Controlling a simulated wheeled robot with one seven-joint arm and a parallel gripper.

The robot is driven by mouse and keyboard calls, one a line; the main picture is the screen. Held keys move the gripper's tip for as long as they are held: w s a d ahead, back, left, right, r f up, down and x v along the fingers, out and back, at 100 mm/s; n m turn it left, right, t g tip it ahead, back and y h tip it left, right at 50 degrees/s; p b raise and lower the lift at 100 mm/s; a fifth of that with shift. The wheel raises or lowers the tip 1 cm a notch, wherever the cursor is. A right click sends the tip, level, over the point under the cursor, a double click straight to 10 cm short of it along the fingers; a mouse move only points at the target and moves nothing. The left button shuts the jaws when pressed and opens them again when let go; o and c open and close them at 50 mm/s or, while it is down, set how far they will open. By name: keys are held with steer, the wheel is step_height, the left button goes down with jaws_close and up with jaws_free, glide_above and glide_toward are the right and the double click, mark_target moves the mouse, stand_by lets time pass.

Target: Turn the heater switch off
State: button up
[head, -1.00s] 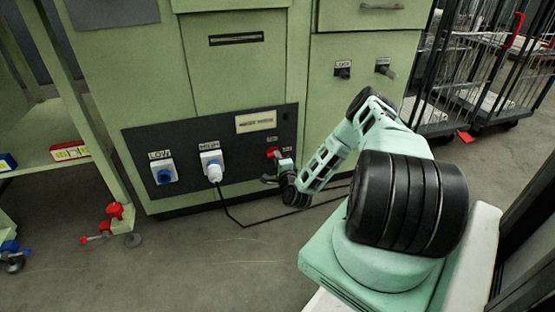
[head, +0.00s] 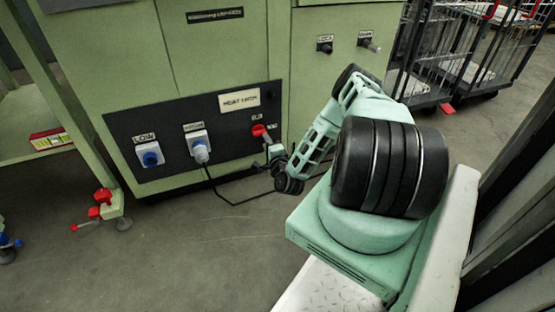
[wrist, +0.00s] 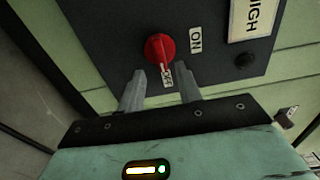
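The heater switch is a red rotary knob (wrist: 159,48) on a dark panel, with an ON label (wrist: 195,40) to its right and an OFF label (wrist: 168,77) just below it. The knob's ridge runs down toward the OFF label. In the head view the red knob (head: 258,131) is at the right end of the panel. My gripper (wrist: 162,90) is open and empty, its two grey fingers apart below the knob, one on each side of the OFF label. In the head view my gripper (head: 275,152) is close to the panel, partly hidden by my arm.
The dark panel (head: 180,163) also carries a socket marked LOW (head: 149,153) and another socket (head: 197,145) with a white plug and black cable. Wire cage carts (head: 440,60) stand at the right. Open floor lies in front.

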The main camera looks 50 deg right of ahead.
steer(key=p+v, duration=0.3)
steer(key=v, duration=1)
steer(key=shift+p, duration=0.4)
steer(key=shift+w, duration=0.1)
